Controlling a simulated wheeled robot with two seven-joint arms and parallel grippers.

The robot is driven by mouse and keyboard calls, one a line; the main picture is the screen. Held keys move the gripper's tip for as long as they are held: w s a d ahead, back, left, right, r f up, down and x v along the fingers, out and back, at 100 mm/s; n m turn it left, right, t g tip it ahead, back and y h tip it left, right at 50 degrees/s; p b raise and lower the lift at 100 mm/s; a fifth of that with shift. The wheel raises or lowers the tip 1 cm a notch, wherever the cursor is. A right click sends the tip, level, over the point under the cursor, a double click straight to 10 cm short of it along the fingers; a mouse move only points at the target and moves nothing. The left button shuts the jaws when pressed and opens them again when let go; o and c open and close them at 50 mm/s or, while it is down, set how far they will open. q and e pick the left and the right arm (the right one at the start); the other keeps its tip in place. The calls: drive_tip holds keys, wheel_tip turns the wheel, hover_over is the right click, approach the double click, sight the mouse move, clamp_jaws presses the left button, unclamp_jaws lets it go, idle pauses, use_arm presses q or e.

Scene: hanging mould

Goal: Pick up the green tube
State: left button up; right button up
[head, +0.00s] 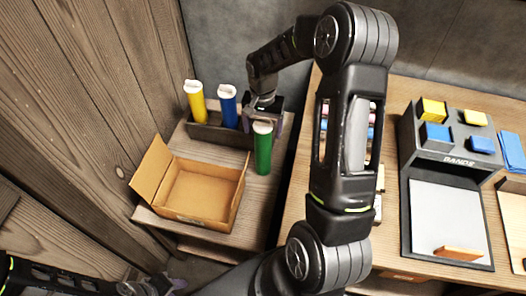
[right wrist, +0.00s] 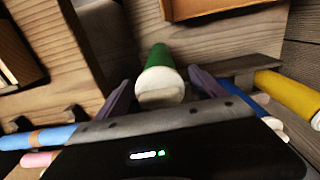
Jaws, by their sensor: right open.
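The green tube (head: 263,150) with a white cap stands upright at the right end of the dark rack on the small wooden table in the head view. In the right wrist view the green tube (right wrist: 158,72) shows cap-first, between the two fingers. My right gripper (head: 264,112) is right behind the tube's top in the head view; it is open, with a finger on either side of the tube in the right wrist view (right wrist: 160,92). I cannot tell whether the fingers touch it.
A yellow tube (head: 195,104) and a blue tube (head: 228,108) stand in the rack (head: 212,132) to the left. An open cardboard box (head: 202,218) sits in front. A workbench (head: 394,232) with a dark bands organiser (head: 450,155) lies right. A wooden wall is left.

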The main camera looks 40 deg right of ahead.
clamp_jaws()
idle(0.8)
